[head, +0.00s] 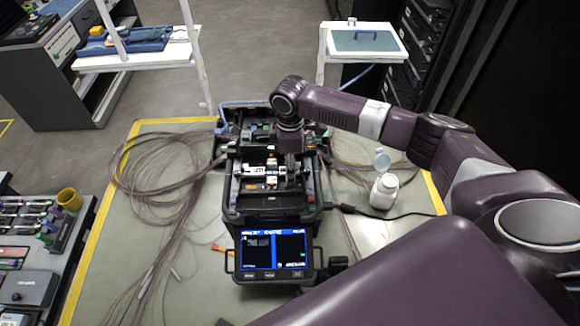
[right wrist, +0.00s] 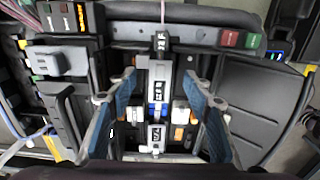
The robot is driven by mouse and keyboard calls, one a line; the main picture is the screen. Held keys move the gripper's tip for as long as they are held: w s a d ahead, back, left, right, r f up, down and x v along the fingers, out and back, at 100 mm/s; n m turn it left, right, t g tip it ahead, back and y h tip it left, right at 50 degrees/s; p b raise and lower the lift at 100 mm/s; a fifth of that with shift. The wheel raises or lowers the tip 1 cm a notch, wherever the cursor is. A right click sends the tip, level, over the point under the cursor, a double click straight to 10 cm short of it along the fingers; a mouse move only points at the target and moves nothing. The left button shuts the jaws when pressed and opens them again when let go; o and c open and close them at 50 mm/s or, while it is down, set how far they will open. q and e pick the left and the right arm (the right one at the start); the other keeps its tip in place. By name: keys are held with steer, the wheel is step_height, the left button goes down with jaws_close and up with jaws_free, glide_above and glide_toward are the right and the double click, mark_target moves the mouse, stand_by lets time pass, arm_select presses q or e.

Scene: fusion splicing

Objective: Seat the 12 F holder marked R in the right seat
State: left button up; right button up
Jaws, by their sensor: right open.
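The black splicer (head: 268,213) stands on the mat with its lid open and its lit screen facing the front. My right gripper (head: 293,170) is over the right part of its work area. In the head view a silver labelled holder (head: 257,171) shows left of my gripper. The right seat is mostly hidden; the label letters are too small to read surely.
Loose fibre bundles (head: 160,170) lie left of the splicer and more lie to its right. A white bottle (head: 384,192) with its cap open stands at the right. A tool rack (head: 35,225) is at the left. A black cable runs along the mat.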

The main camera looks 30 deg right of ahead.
steer(key=shift+r, duration=0.1)
step_height(320, 180, up, 12)
stand_by(0.4)
stand_by(0.6)
